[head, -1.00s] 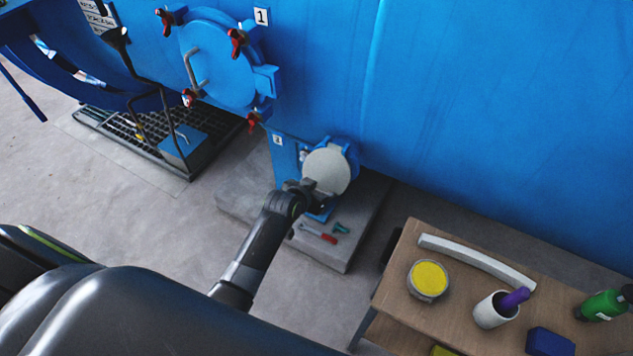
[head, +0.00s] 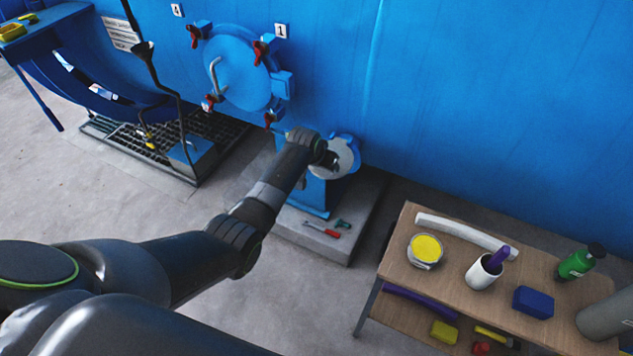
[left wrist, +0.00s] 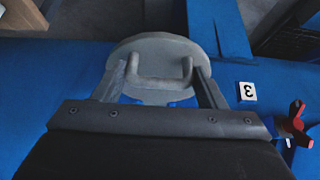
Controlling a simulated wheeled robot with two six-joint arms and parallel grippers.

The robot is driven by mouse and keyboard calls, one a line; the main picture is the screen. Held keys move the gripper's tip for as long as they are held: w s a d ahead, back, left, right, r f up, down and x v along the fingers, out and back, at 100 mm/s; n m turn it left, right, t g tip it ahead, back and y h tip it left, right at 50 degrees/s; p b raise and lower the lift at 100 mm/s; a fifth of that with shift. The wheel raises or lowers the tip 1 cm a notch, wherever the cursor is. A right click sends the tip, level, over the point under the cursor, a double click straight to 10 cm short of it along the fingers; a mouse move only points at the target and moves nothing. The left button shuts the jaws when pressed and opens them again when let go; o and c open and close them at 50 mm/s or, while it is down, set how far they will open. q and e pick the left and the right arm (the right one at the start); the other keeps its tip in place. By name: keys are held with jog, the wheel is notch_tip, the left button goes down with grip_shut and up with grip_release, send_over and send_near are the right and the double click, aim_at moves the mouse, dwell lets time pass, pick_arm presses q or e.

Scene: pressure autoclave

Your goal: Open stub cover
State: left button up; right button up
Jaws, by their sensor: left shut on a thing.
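The stub cover (head: 347,156) is a round grey disc on a blue stub at the side of the big blue vessel. The end of my left arm covers part of it in the head view. In the left wrist view the cover (left wrist: 150,45) shows its face with a U-shaped handle (left wrist: 160,83). My left gripper (left wrist: 163,80) is shut on this handle, its two fingers on either side of it. In the head view my left gripper (head: 331,158) is at the cover's left part, its fingertips hard to make out. I cannot tell whether the cover stands off its seat. My right gripper is not in view.
A larger blue round hatch (head: 237,75) with red-handled clamps is up and left. A screwdriver (head: 322,229) lies on the concrete plinth (head: 345,243) below the stub. A wooden table (head: 395,265) with a bowl, cup and bottle stands at the right.

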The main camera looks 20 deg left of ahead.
pick_arm(q)
jog(key=shift+w+r+g, duration=0.3)
jog(key=shift+w+r, duration=0.05)
jog(key=shift+r, duration=0.4)
jog(key=shift+w+r+g, duration=0.3)
jog(key=shift+r+g, duration=0.6)
jog(key=shift+w+d+r+g, duration=0.1)
jog(key=shift+w+r+g, duration=0.05)
jog(key=shift+r+g, duration=0.2)
jog(key=shift+r, duration=0.15)
